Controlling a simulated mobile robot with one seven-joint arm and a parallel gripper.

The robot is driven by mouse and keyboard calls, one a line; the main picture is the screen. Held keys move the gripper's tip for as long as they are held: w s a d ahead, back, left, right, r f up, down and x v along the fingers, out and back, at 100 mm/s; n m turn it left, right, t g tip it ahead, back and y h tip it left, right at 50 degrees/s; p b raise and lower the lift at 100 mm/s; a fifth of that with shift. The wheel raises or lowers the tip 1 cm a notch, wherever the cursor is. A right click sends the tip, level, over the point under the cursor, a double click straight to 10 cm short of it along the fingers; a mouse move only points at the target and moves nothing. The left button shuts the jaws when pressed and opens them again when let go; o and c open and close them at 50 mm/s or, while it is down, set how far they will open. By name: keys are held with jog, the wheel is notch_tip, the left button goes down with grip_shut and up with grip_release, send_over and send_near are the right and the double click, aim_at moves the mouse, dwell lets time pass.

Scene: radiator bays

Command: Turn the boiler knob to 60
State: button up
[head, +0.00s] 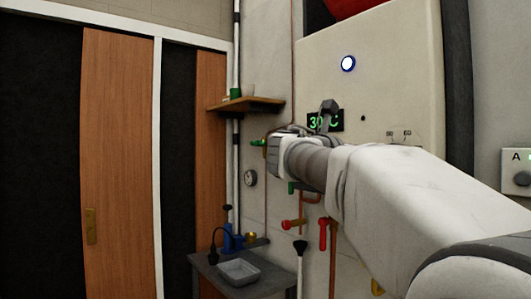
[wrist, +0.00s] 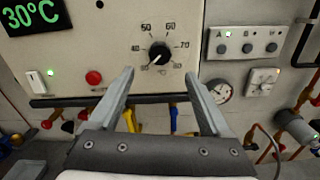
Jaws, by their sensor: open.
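The boiler knob (wrist: 160,53) is black and round, on the cream boiler front (wrist: 110,45) in the wrist view. A numbered scale surrounds it, with 60 at its upper right. A small white mark on the knob seems to point to the lower left, near 30. The green display (wrist: 32,15) reads 30°C. My gripper (wrist: 159,76) is open and empty, its fingertips apart, just below the knob in the picture and not seen touching it. In the head view my arm hides the knob; the display (head: 325,121) is partly covered.
A red button (wrist: 94,78) and a white switch (wrist: 36,82) sit left of the knob. A panel with A, B and W buttons (wrist: 247,42) and a gauge (wrist: 219,91) are at right. Pipes with coloured valves (wrist: 174,118) run below. A wooden shelf (head: 245,104) stands left of my arm.

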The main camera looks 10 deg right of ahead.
jog(key=p+x, duration=0.1)
jog(key=x, duration=0.8)
jog(key=shift+d, duration=0.3)
jog(key=shift+w, duration=0.15)
jog(key=shift+c, duration=0.4)
grip_shut()
jog(key=shift+m, duration=0.3)
